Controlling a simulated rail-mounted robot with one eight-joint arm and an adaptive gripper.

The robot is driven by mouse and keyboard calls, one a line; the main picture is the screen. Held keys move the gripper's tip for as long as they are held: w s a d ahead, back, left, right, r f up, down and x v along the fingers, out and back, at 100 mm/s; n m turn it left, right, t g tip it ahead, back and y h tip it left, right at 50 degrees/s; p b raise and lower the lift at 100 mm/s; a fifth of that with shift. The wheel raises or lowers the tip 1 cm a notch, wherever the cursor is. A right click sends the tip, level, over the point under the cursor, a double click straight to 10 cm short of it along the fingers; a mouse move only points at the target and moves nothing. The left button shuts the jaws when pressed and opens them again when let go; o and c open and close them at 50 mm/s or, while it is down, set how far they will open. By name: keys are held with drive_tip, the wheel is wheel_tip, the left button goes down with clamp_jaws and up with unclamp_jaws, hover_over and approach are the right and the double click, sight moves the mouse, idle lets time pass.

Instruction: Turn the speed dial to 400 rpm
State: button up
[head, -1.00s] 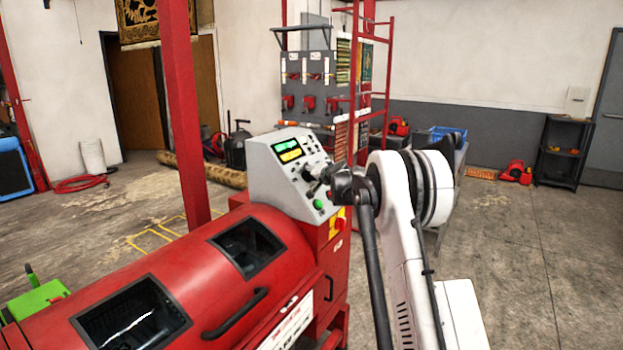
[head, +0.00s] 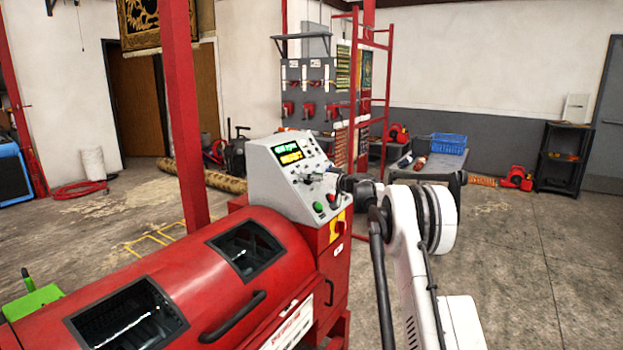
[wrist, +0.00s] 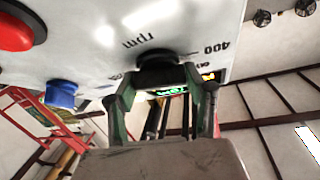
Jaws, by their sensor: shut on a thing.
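The black speed dial (wrist: 158,60) shows in the wrist view, on the pale panel beside the printed words "rpm" and "400". My gripper (wrist: 162,82) has one finger on each side of the dial and is shut on it. The dial's pointer is hidden. In the head view my gripper (head: 331,182) reaches the sloped control panel (head: 262,170) from the right and hides the dial. The panel's green display (head: 286,149) shows a number and "rpm", too small to read surely; a yellow display sits below it.
A green button (head: 318,207) and a red button (head: 332,198) sit low on the panel near my gripper. A red knob (wrist: 14,32) and a blue knob (wrist: 62,94) show in the wrist view. The red machine drum (head: 215,290) fills the lower left. Open floor lies right.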

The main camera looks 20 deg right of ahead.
drive_tip(key=shift+f+n+y, duration=0.1)
drive_tip(key=shift+n+y, duration=0.3)
drive_tip(key=shift+n, duration=0.3)
drive_tip(key=o, duration=1.2)
drive_tip(key=v, duration=1.2)
drive_tip(key=shift+d, duration=0.1)
